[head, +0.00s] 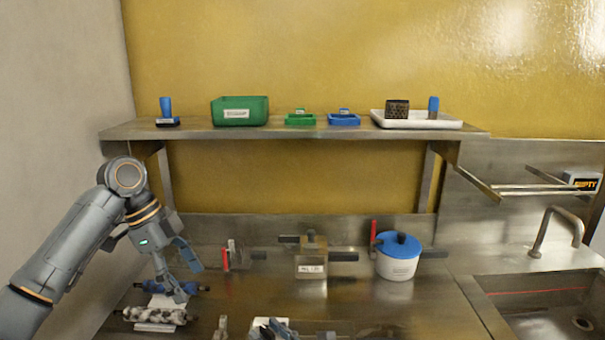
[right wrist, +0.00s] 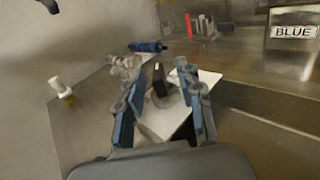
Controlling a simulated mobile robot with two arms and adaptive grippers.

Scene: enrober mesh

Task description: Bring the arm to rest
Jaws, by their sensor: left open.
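My left arm comes in from the left in the head view. Its gripper (head: 187,272) is open above the left part of the steel counter, near a dark blue item (head: 199,289) and a mottled grey-white roll (head: 155,314). I cannot tell whether it touches them. In the right wrist view my right gripper (right wrist: 158,84) is open. A small black upright piece (right wrist: 160,80) on a white block or card (right wrist: 167,118) stands between its fingers, with gaps on both sides. The mottled roll (right wrist: 122,68) and the blue item (right wrist: 147,46) lie beyond.
A labelled box (head: 311,264) and a white pot with a blue lid (head: 398,264) stand at the counter's back. The shelf (head: 290,132) above holds a green bin (head: 240,111) and a white tray (head: 416,123). A sink (head: 545,310) is at right. The left wall is close to my left arm.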

